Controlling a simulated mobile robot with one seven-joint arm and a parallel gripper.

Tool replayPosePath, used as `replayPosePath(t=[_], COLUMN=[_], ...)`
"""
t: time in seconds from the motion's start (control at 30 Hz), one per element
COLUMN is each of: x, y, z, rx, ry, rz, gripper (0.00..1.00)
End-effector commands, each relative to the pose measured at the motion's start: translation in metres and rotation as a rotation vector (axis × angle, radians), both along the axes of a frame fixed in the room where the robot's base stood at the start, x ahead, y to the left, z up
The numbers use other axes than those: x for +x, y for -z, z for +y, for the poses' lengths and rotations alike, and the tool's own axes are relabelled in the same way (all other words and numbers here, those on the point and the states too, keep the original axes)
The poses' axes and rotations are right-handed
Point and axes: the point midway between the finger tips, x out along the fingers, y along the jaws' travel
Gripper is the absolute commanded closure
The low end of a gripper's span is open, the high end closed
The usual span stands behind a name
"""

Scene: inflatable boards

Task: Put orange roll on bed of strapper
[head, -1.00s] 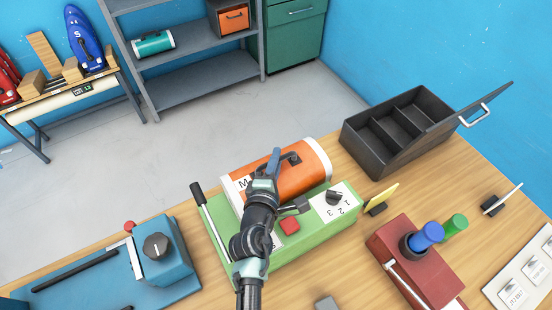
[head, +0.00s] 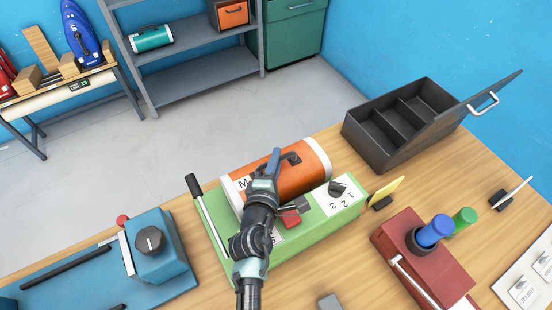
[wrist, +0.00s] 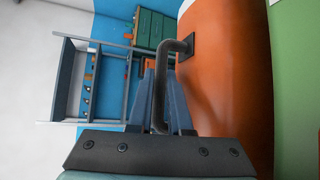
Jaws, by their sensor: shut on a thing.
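The orange roll (head: 290,176), a cylinder with white ends and a dark handle, lies along the back of the green strapper (head: 312,228). The strapper has a lever, a red button and a dial marked 1, 2, 3. My gripper (head: 275,162) is shut on the roll's handle, from the near side. In the wrist view my gripper (wrist: 160,88) has its two blue fingers on either side of the dark handle (wrist: 160,110), with the orange roll (wrist: 222,80) to the right. The underside of the roll is hidden, so I cannot tell whether it touches the bed.
A blue machine (head: 155,255) with a dial stands at left, a red one (head: 418,245) holding a blue roll at right. A black open case (head: 385,140) lies at the back right. A yellow card (head: 386,191) stands beside the strapper. Grey shelves (head: 205,70) stand behind.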

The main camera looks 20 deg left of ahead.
Motion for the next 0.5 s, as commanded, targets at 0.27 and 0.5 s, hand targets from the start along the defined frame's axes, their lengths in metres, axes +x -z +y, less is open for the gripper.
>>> replayPosePath(t=[0.27,0.5], x=[0.0009,0.0009], y=[0.0038,0.0086], z=[0.0007,0.0005], rx=[0.002,0.002], ry=[-0.001,-0.001], rz=[-0.006,-0.005], gripper=[1.0,1.0])
